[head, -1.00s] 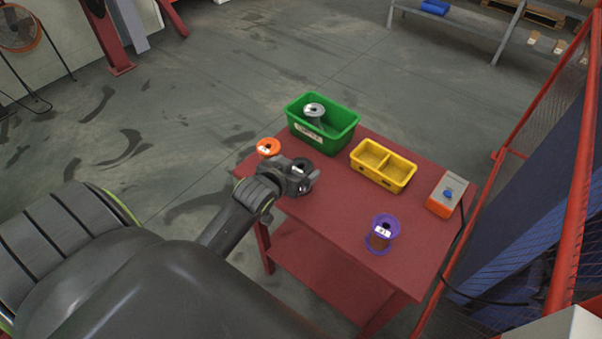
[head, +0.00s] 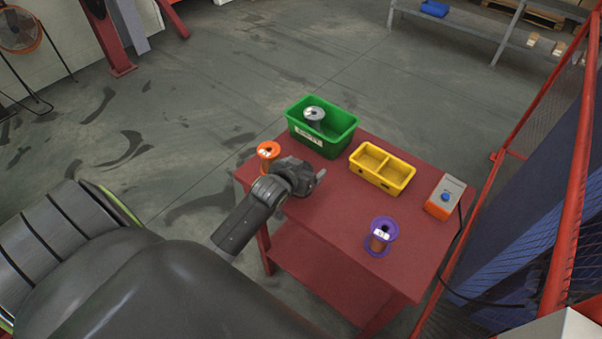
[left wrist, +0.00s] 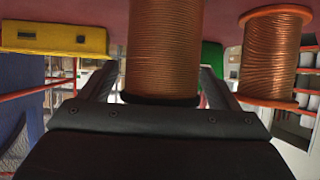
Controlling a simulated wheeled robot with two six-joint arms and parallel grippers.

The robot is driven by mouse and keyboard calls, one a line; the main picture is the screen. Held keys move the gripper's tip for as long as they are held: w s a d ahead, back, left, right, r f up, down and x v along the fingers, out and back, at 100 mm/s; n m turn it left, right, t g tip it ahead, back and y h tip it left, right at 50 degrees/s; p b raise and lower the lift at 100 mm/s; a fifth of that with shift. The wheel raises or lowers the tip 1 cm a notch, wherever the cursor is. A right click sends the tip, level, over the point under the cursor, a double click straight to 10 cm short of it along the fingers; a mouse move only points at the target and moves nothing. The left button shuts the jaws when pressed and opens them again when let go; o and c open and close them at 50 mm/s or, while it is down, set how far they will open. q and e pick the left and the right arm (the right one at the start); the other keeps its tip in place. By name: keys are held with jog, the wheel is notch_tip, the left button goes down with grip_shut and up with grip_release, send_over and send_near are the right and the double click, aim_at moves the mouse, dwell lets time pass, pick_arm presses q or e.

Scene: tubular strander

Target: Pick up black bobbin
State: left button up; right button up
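The black bobbin (left wrist: 162,60) stands between the fingers of my left gripper (left wrist: 160,72) in the left wrist view. It shows copper wire and a dark flange edge. A small gap shows beside the left finger, so the fingers look open around it. In the head view my left gripper (head: 314,179) is low over the red table and hides the black bobbin. My right gripper is not in view.
The orange bobbin (head: 268,150) stands close beside my left gripper. A green bin (head: 340,139) holding a grey bobbin (head: 314,114), a yellow divided tray (head: 383,182), a purple bobbin (head: 383,229) and a button box (head: 444,199) share the red table (head: 345,235).

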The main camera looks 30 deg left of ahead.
pick_arm(q)
jog(key=c, duration=1.4)
jog(key=shift+r, duration=0.1)
jog(key=shift+c, duration=0.8)
jog(key=shift+w+r, duration=0.1)
